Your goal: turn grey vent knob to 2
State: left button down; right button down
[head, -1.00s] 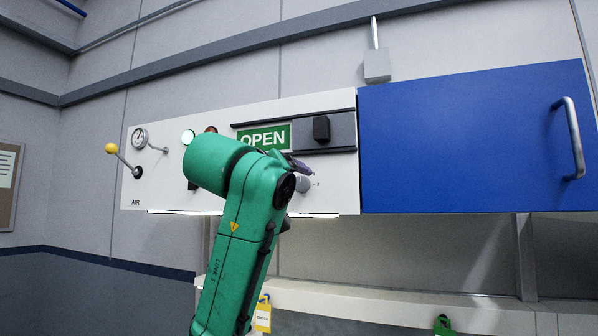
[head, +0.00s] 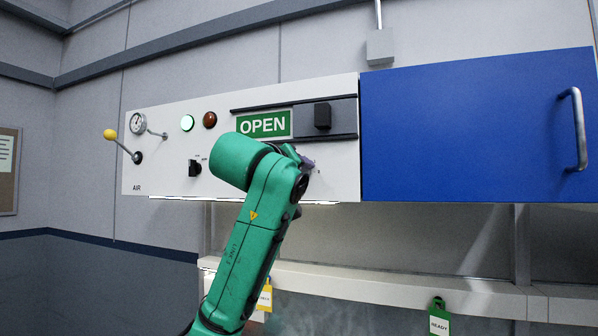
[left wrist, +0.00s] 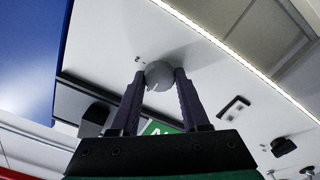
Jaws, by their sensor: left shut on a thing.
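The grey vent knob (left wrist: 157,77) is round and sits on the white panel (head: 160,168), right of a small black knob. In the left wrist view it is between the two dark fingertips of my left gripper (left wrist: 160,83), which is shut on it. My right gripper is not in view.
A green OPEN sign (head: 264,125) with a black slider (head: 322,116) is just above my gripper. A blue door (head: 470,125) with a handle is close on the right. A black knob (head: 195,168), lamps, a gauge and a yellow-tipped lever (head: 111,135) are left.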

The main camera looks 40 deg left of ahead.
pick_arm(q)
jog(key=shift+m, duration=0.3)
jog(key=m, duration=0.3)
jog(key=shift+m, duration=0.3)
jog(key=m, duration=0.4)
jog(key=shift+d+r+m, duration=0.1)
jog(key=shift+m, duration=0.2)
jog(key=m, duration=0.4)
jog(key=shift+m, duration=0.3)
jog(key=m, duration=0.4)
jog(key=shift+d, duration=0.1)
jog(key=shift+m, duration=0.3)
jog(key=shift+c, duration=2)
grip_release()
